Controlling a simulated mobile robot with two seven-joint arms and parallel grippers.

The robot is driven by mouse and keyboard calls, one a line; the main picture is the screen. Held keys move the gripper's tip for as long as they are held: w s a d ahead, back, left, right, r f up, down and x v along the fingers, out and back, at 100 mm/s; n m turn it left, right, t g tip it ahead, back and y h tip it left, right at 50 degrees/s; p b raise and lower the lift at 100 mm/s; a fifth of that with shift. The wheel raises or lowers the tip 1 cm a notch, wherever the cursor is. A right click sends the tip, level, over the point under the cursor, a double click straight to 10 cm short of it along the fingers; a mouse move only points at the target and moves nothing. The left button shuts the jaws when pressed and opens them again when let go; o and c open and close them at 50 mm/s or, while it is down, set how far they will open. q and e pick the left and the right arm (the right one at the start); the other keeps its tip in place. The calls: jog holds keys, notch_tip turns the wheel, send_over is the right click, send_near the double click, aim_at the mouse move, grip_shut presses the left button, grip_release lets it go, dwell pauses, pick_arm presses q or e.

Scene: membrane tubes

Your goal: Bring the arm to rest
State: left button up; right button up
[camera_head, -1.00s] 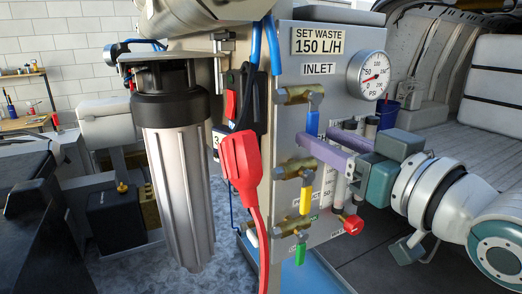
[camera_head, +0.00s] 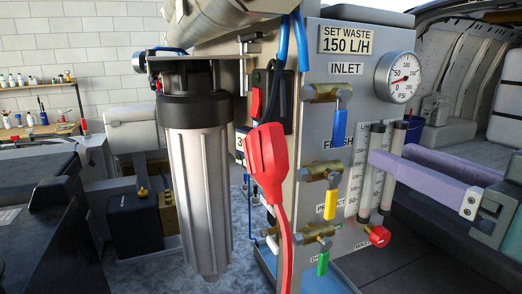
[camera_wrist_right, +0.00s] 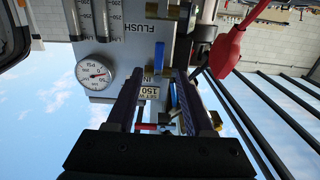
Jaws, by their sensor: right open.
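My right gripper (camera_head: 388,156) shows at the right of the head view, its two purple fingers apart and nothing between them. Its fingertips stand in front of the flow tubes (camera_head: 369,172) at the panel's right edge; I cannot tell the exact gap. In the right wrist view, the open gripper (camera_wrist_right: 157,75) points at the panel, with the blue valve handle (camera_wrist_right: 159,57) seen between the fingers. In the head view this blue handle (camera_head: 339,127) hangs down, clear of the fingers. My left gripper is not in view.
The grey panel (camera_head: 305,150) carries a pressure gauge (camera_head: 397,77), a yellow handle (camera_head: 330,204), a green handle (camera_head: 323,263) and a red knob (camera_head: 378,236). A red plug (camera_head: 268,160) with its cable and a filter housing (camera_head: 200,190) are left of it. A bench (camera_head: 40,130) stands behind.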

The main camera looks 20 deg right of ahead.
jog(key=s+a+f+g, duration=0.1)
jog(key=s+f+g, duration=0.15)
jog(key=f, duration=0.25)
jog(key=s+a+f+g, duration=0.1)
jog(key=a+f+g, duration=0.1)
jog(key=f+g, duration=0.3)
jog(key=s+a+f+n+g+h, duration=0.1)
jog(key=s+a+f+g, duration=0.1)
jog(key=s+f+g, duration=0.3)
jog(key=s+a+f+g, duration=0.1)
jog(key=s+f+g, duration=0.15)
jog(key=s, duration=0.55)
notch_tip(320, 180, up, 13)
jog(key=p, duration=1.4)
jog(key=shift+w+r+t, duration=0.15)
jog(key=shift+w+t, duration=0.15)
